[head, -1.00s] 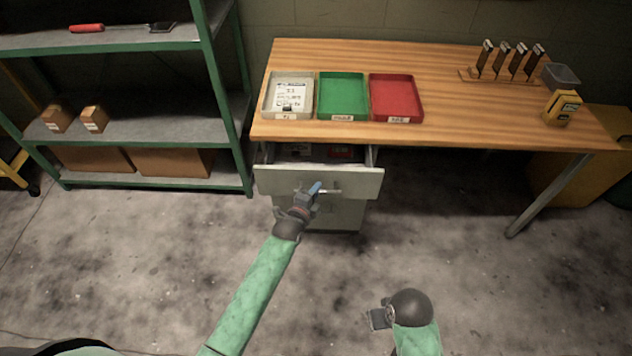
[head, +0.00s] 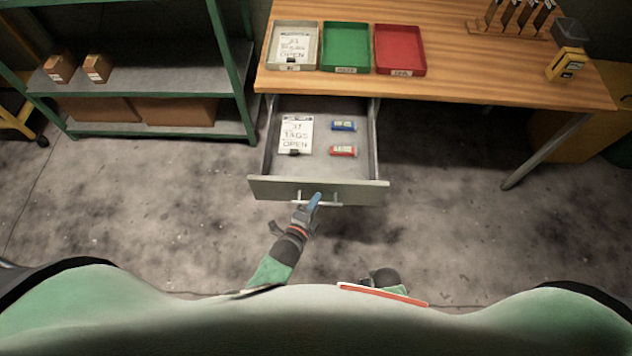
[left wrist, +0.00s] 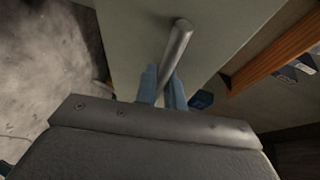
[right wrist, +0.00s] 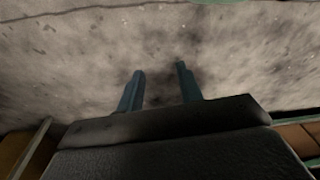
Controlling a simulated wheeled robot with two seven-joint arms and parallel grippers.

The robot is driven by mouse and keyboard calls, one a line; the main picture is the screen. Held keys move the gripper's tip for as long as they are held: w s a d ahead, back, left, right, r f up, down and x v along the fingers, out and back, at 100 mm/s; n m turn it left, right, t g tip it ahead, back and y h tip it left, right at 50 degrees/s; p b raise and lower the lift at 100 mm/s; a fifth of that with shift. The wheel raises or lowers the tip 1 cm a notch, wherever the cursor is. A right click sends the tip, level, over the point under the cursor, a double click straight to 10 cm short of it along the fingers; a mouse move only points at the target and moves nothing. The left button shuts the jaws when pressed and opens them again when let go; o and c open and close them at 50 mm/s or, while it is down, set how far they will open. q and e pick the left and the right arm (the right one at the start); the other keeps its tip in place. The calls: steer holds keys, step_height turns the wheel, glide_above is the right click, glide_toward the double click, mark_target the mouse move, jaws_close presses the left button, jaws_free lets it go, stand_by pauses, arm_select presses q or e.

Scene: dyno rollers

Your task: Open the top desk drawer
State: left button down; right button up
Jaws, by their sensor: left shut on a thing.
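The top desk drawer (head: 318,190) stands far out from under the wooden desk top, and its inside shows in the head view. Its bar handle (head: 331,204) is on the front panel. My left gripper (head: 314,203) is shut on this handle. In the left wrist view its blue fingers (left wrist: 163,88) stand on either side of the metal bar (left wrist: 178,45). My right gripper (right wrist: 158,75) is open and empty over the bare floor, its fingers apart in the right wrist view. In the head view its fingers are mostly hidden.
The drawer holds a tag sheet (head: 296,134), a blue item (head: 344,126) and a red item (head: 342,151). Grey (head: 271,46), green (head: 345,70) and red (head: 400,72) trays stand on the desk (head: 455,85). A green-framed shelf (head: 236,75) is at left. Floor right of the drawer is clear.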

arm_select(q)
steer(key=shift+s, duration=1.45)
arm_select(e)
steer(key=shift+d+f, duration=0.1)
steer(key=shift+f, duration=0.5)
arm_select(q)
steer(key=c, duration=1.8)
jaws_free()
arm_select(e)
steer(key=shift+w, duration=0.1)
arm_select(q)
steer(key=shift+o, duration=0.2)
